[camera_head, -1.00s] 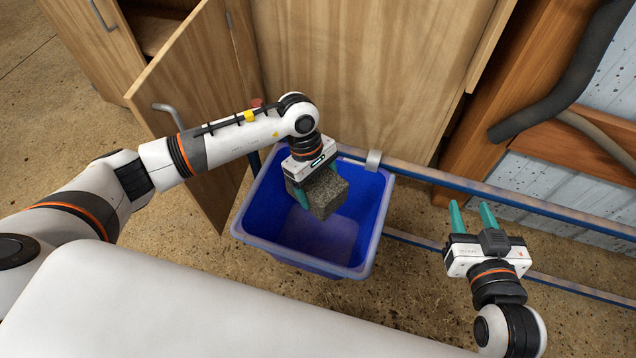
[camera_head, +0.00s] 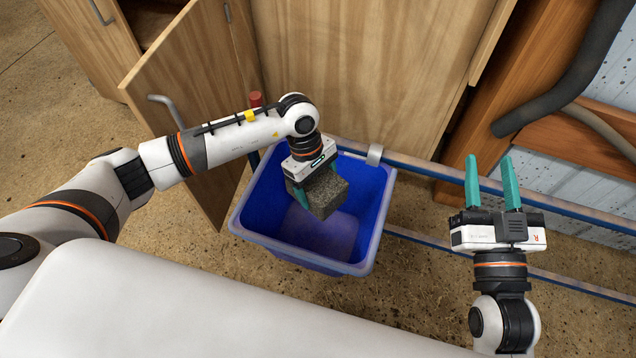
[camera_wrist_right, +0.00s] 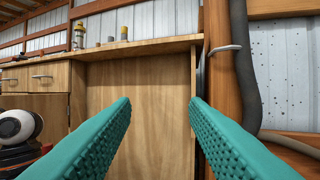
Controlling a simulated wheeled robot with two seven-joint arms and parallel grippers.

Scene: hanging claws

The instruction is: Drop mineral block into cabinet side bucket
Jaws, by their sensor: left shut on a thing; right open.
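The mineral block (camera_head: 326,194) is a grey, rough cuboid. My left gripper (camera_head: 318,192) is shut on it, with teal fingers on its sides. It holds the block tilted over the opening of the blue bucket (camera_head: 301,258), which hangs at the blue rail beside the cabinet. The block appears within the rim outline; its exact height above the bucket floor is hard to tell. My right gripper (camera_head: 492,184) is open and empty, to the right of the bucket. In the right wrist view its teal fingers (camera_wrist_right: 160,105) are apart with nothing between them.
The wooden cabinet (camera_head: 360,70) stands behind the bucket, with an open door (camera_head: 190,95) at the left. Blue rails (camera_head: 420,168) run right from the bucket. A dark hose (camera_head: 560,90) hangs at the upper right. Bare floor lies in front of the rails.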

